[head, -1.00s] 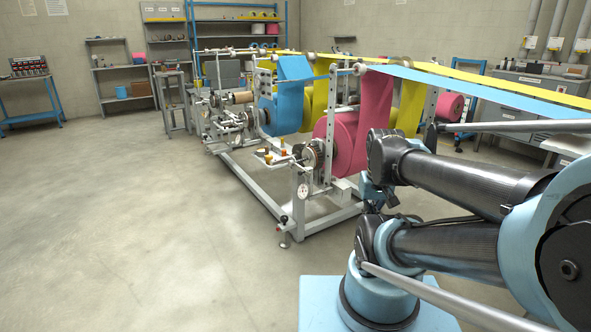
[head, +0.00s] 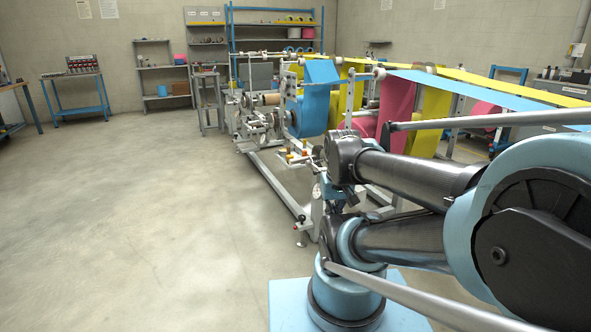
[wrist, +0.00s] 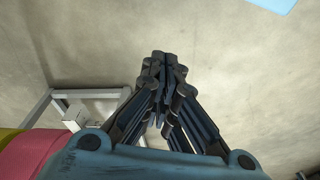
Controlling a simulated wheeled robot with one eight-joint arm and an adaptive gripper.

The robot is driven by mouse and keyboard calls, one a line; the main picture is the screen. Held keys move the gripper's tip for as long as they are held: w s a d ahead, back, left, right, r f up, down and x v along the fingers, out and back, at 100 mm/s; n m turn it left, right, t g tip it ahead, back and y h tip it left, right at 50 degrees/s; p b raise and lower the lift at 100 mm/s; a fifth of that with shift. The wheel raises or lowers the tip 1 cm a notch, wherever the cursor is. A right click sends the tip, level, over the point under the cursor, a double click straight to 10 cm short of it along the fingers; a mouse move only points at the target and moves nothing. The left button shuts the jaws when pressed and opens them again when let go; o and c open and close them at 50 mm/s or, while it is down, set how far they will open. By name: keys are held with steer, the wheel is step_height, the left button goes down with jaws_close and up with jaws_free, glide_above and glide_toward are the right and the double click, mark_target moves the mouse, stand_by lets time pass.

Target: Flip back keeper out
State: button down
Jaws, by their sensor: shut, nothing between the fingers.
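My gripper (wrist: 164,75) is shut and empty in the wrist view, with the concrete floor behind its fingertips. In the head view my arm covers the place where the gripper would show. The cloth machine (head: 262,165) has a grey metal frame and carries blue cloth (head: 308,112), pink cloth (head: 396,108) and yellow cloth (head: 431,106). Part of the frame (wrist: 92,93) and a pink roll (wrist: 38,152) also show at the lower left of the wrist view, apart from the fingers. I cannot make out the keeper in either view.
Open floor (head: 130,235) lies left of the machine. A blue-legged table (head: 75,92) and grey shelves (head: 163,73) stand along the back wall. My arm hides the machine's near right part.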

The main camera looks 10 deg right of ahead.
steer(key=shift+a, duration=0.15)
steer(key=w+r+n, duration=0.1)
steer(key=w+r, duration=0.4)
steer(key=w, duration=0.5)
steer(key=w+r+n, duration=0.2)
steer(key=w+r, duration=0.3)
steer(key=w, duration=0.4)
steer(key=w+f+n, duration=0.1)
steer(key=w+f, duration=0.1)
steer(key=w, duration=1)
steer(key=w+f+n+t+y, duration=0.1)
steer(key=w+f, duration=0.1)
steer(key=w, duration=1)
steer(key=shift+w+f+y, duration=0.2)
steer(key=shift+w+y, duration=0.1)
steer(key=shift+w, duration=0.1)
step_height(320, 180, down, 9)
steer(key=shift+s+d, duration=0.35)
steer(key=shift+s, duration=0.05)
